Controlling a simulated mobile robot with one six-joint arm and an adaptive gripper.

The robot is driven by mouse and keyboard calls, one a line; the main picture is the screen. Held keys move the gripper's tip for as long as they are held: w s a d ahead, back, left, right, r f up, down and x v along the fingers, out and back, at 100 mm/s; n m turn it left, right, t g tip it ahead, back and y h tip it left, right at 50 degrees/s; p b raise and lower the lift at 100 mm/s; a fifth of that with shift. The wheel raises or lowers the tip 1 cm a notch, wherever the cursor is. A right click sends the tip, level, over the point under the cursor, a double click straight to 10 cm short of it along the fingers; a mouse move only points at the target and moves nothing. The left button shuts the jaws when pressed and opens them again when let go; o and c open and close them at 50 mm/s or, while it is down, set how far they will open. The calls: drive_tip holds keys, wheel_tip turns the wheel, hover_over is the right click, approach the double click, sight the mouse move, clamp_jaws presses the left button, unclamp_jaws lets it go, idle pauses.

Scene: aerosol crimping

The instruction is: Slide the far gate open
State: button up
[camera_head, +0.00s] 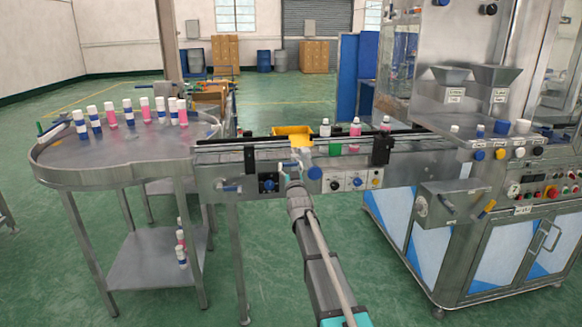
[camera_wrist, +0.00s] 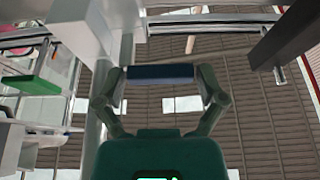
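My gripper (camera_head: 298,172) is at the front side of the conveyor, around its middle. In the wrist view its two fingers (camera_wrist: 160,76) stand wide apart. A blue bar (camera_wrist: 160,73) spans the space between the fingertips; I cannot tell whether they press on it or it lies just beyond. In the head view a blue round part (camera_head: 315,173) shows just right of the gripper. Two dark blocks stand on the conveyor rails, one at the left (camera_head: 249,160) and one at the right (camera_head: 381,150). I cannot tell which part is the far gate.
The conveyor (camera_head: 215,158) links a round steel table (camera_head: 95,160) with several capped bottles to the crimping machine (camera_head: 465,140). A yellow bin (camera_head: 291,131) and a few bottles show behind the gripper. In the wrist view a green part (camera_wrist: 32,85) is at left and a dark beam (camera_wrist: 285,35) at upper right.

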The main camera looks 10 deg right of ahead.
drive_tip(key=c, duration=0.7)
drive_tip(key=s, duration=0.6)
drive_tip(key=shift+s, duration=0.2)
drive_tip(key=shift+c, duration=0.2)
drive_tip(key=o, duration=1.1)
drive_tip(key=shift+o, duration=0.2)
drive_tip(key=shift+w, duration=0.1)
